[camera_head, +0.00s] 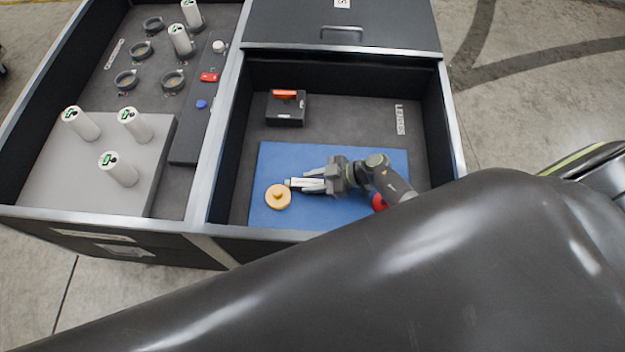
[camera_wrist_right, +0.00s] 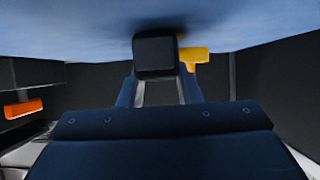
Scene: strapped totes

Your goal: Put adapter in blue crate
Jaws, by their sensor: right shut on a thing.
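My right gripper (camera_head: 308,183) is low over a blue mat (camera_head: 265,160) in the right compartment of a dark case. It is shut on a small dark block (camera_wrist_right: 155,57), which shows between the fingertips in the wrist view. This may be the adapter, but I cannot tell for sure. In the head view the block is barely visible at the fingertips. A yellow-orange disc with a knob (camera_head: 278,197) lies on the mat just left of the fingertips, and it also shows in the wrist view (camera_wrist_right: 194,57). I see no clear blue crate. My left gripper is out of view.
A black box with an orange handle (camera_head: 286,110) stands behind the mat. A red item (camera_head: 378,201) is partly hidden under my arm. The left compartment holds several white cylinders (camera_head: 120,170) and dark rings (camera_head: 126,80). Case walls (camera_head: 212,150) surround the mat.

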